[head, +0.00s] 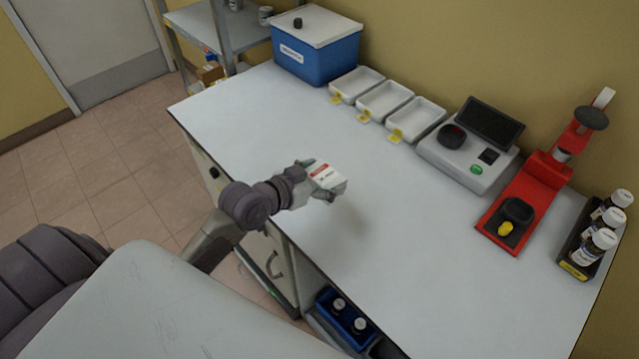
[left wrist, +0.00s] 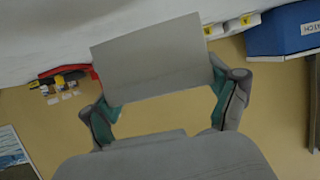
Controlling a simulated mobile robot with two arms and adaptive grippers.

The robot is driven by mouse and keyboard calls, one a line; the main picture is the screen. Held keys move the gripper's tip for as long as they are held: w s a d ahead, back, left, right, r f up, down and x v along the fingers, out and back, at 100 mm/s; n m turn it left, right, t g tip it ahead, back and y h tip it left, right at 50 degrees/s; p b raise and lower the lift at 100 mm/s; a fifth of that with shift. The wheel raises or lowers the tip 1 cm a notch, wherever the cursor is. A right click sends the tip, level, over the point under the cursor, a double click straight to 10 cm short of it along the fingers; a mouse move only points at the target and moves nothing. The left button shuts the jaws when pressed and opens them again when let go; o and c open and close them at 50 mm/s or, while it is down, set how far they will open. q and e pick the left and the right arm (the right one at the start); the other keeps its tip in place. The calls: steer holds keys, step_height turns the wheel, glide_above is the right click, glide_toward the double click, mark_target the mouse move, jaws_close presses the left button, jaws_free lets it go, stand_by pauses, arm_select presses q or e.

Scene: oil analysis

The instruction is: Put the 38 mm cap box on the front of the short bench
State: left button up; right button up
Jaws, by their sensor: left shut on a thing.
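The cap box (head: 327,178) is a small white carton with a red label, in the head view. My left gripper (head: 318,182) is shut on it and holds it over the front part of the white bench (head: 400,255). A soft shadow lies on the top to the right of the box, and the box looks raised above the surface. In the left wrist view the box (left wrist: 158,58) is a plain grey face between the two fingers of my left gripper (left wrist: 160,95). My right gripper is not in view.
A blue bin with a white lid (head: 316,45), white trays (head: 384,100), a grey instrument (head: 465,150), a red press (head: 540,180) and a rack of bottles (head: 595,235) line the back and right. The middle and front of the bench are clear. A blue crate (head: 343,318) sits below the front edge.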

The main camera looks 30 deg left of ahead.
mark_target(319, 187)
arm_select(q)
steer(key=shift+w+a+f, duration=0.3)
steer(key=shift+a+f, duration=0.2)
steer(key=shift+a, duration=0.25)
step_height(319, 187, down, 3)
steer(key=shift+f, duration=0.5)
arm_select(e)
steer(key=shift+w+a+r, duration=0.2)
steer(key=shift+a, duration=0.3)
arm_select(q)
steer(key=shift+f, duration=0.1)
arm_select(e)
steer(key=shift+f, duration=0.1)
arm_select(q)
steer(key=o, duration=0.9)
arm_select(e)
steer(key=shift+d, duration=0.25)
